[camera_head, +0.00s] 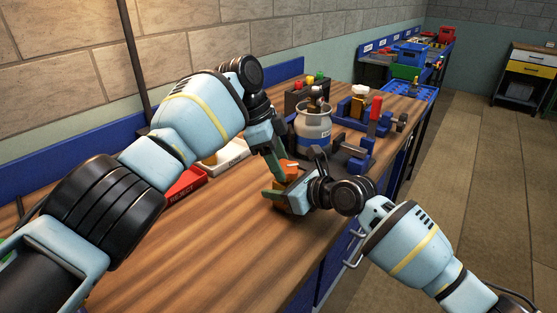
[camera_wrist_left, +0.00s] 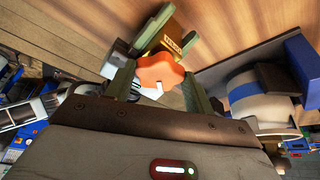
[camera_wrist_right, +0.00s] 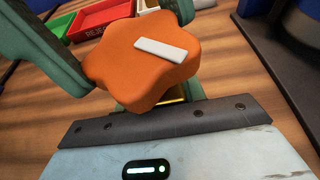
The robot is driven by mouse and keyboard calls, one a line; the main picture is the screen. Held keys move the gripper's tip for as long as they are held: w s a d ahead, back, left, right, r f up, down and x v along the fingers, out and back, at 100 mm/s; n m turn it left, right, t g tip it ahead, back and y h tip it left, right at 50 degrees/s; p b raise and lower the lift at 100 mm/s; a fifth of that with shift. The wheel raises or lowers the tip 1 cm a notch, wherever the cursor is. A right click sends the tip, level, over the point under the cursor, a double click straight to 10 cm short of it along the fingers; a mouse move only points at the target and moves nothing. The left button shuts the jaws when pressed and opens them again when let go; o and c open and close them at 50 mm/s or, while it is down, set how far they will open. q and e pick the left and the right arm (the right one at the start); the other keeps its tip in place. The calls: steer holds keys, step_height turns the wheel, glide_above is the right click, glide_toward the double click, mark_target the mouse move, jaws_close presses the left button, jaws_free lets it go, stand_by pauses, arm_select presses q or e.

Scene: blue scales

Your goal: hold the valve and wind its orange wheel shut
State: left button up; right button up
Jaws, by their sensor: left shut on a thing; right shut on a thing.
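The valve's orange wheel (camera_wrist_right: 145,60) has rounded lobes and a white mark, and fills the middle of the right wrist view. It also shows in the left wrist view (camera_wrist_left: 158,70), between the green fingers of my left gripper (camera_wrist_left: 158,88). In the head view my left gripper (camera_head: 274,165) reaches down from above and is shut on the wheel. My right gripper (camera_head: 284,192) comes from the right, shut on the body. Arms and fingers partly hide the valve.
A red REJECT tray (camera_head: 187,182) and a pale tray (camera_head: 232,153) lie behind my left arm. A grey canister with a blue band (camera_head: 313,130) and blue fixtures (camera_head: 357,150) stand close behind the grippers. The bench's front left (camera_head: 200,260) is clear.

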arm_select(q)
steer(key=shift+r+m, duration=0.1)
steer(key=shift+m, duration=0.2)
stand_by(0.4)
steer(key=o, duration=0.7)
steer(key=a+r, duration=0.1)
steer(key=a, duration=0.3)
steer(key=w+a+r, duration=0.1)
steer(key=a+r, duration=0.1)
steer(key=a, duration=0.3)
steer(key=a+r, duration=0.1)
steer(key=a, duration=0.4)
steer(key=shift+w+r, duration=0.3)
